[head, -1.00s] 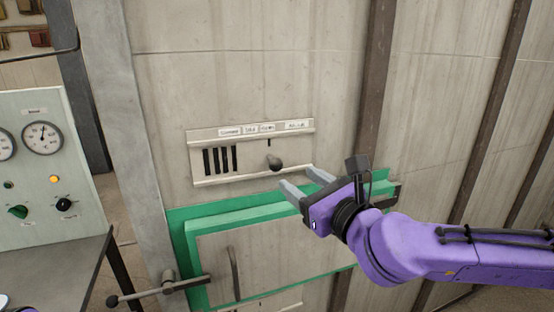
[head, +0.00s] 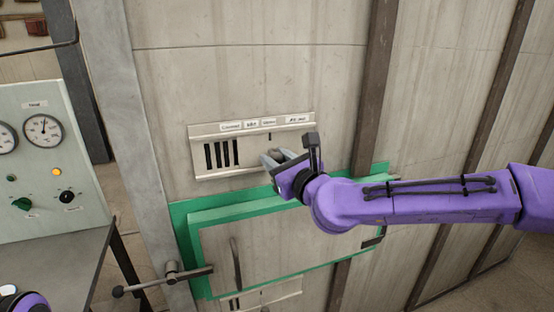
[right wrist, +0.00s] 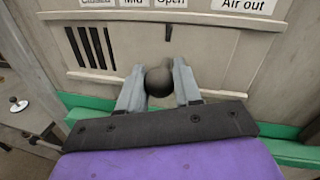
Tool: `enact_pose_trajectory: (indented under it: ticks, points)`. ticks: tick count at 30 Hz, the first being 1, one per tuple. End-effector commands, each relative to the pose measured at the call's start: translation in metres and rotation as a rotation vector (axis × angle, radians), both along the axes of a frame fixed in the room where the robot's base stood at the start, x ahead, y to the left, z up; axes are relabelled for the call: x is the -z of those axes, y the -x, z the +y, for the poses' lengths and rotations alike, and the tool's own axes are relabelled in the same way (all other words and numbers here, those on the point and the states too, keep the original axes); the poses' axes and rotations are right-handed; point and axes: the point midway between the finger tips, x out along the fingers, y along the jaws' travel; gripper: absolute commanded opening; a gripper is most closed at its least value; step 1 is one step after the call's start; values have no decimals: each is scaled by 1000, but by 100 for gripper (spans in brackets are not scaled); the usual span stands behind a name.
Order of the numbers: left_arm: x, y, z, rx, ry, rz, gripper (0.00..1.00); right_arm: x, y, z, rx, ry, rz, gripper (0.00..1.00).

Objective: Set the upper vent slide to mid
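The upper vent (head: 210,174) is a pale wall panel with dark slots at its left and a row of labels above. The right wrist view reads "Mid", "Open" and "Air out"; the label left of them is cut off. The slide's dark round knob (right wrist: 159,81) sits below the "Open" label (right wrist: 171,3), close to a short dark mark (right wrist: 168,32). My right gripper (head: 274,157) has its grey fingers on both sides of the knob, seemingly closed against it. In the head view the gripper hides the knob. My left gripper is out of view.
A green-framed door (head: 185,222) lies just below the vent, with a latch handle (head: 170,278) at its left. A second slotted panel (head: 285,291) shows under the door. A gauge panel (head: 35,165) and grey table (head: 60,265) stand at left. The wall above is clear.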

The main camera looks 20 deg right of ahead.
Motion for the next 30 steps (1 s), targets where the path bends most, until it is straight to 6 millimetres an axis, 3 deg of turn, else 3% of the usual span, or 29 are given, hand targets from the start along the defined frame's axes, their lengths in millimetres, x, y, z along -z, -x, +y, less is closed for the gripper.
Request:
enact_pose_trajectory:
  ticks: [5, 12, 21, 22, 24, 30]
  points:
    - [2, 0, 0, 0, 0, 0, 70, 1, 0, 4, -1, 1, 1, 0]
    - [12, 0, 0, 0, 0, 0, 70, 2, 0, 37, -1, 2, 0, 0]
    - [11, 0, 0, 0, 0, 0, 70, 0, 0, 40, 0, 0, 1, 0]
    - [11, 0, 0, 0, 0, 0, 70, 0, 0, 40, 0, 0, 1, 40]
    - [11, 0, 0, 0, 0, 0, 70, 0, 0, 40, 0, 0, 1, 56]
    - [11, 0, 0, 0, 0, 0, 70, 0, 0, 40, 0, 0, 1, 56]
